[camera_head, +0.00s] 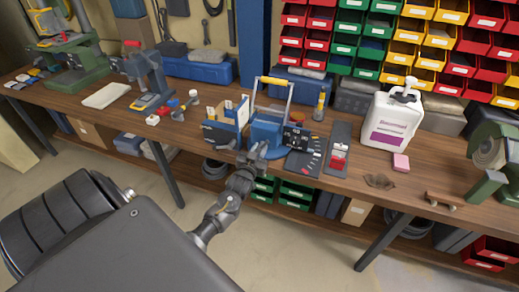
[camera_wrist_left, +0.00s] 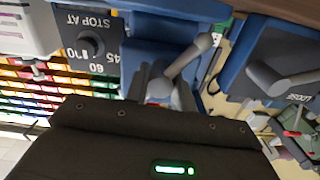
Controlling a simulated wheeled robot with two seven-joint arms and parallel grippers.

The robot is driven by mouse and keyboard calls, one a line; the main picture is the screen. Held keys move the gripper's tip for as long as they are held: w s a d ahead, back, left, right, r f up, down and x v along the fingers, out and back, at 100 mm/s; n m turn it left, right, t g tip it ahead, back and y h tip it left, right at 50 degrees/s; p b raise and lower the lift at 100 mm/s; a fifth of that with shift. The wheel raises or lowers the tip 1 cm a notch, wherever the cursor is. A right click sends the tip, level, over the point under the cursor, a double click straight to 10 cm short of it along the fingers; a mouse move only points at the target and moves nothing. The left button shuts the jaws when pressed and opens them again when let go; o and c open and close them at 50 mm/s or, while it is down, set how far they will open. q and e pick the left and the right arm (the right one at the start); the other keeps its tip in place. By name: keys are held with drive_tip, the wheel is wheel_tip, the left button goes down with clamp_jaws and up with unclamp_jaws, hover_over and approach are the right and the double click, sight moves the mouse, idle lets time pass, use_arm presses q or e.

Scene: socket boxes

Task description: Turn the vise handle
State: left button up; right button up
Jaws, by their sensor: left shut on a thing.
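A blue vise (camera_head: 265,132) stands at the front edge of the wooden workbench, and its blue body (camera_wrist_left: 165,35) fills the upper middle of the left wrist view. Its grey bar handle (camera_wrist_left: 188,58) ends in a round knob and slants across the front of the body. My left gripper (camera_head: 254,156) is at the front of the vise, and its fingers (camera_wrist_left: 160,88) are shut on the handle in the left wrist view. The part of the handle between the fingers is hidden. My right gripper is not in view.
A black panel marked "STOP AT" (camera_wrist_left: 85,42) with a knob is close beside the vise. A blue unit with a grey lever (camera_wrist_left: 282,82) stands on the other side. A white jug (camera_head: 392,122) and a pink block (camera_head: 401,162) stand farther right on the workbench (camera_head: 345,180).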

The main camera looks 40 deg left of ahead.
use_arm(q)
drive_tip(key=shift+s+d+f+m, duration=0.1)
drive_tip(key=shift+f+m, duration=0.15)
drive_tip(key=shift+m, duration=0.15)
idle(1.1)
drive_tip(key=o, duration=0.7)
drive_tip(key=shift+o, duration=1.4)
drive_tip(key=shift+s+r, duration=0.1)
drive_tip(key=shift+r, duration=0.15)
drive_tip(key=shift+f, duration=0.1)
drive_tip(key=shift+s+d, duration=0.1)
drive_tip(key=shift+s, duration=0.3)
drive_tip(key=b+v, duration=0.2)
drive_tip(key=v, duration=0.8)
drive_tip(key=shift+w, duration=0.1)
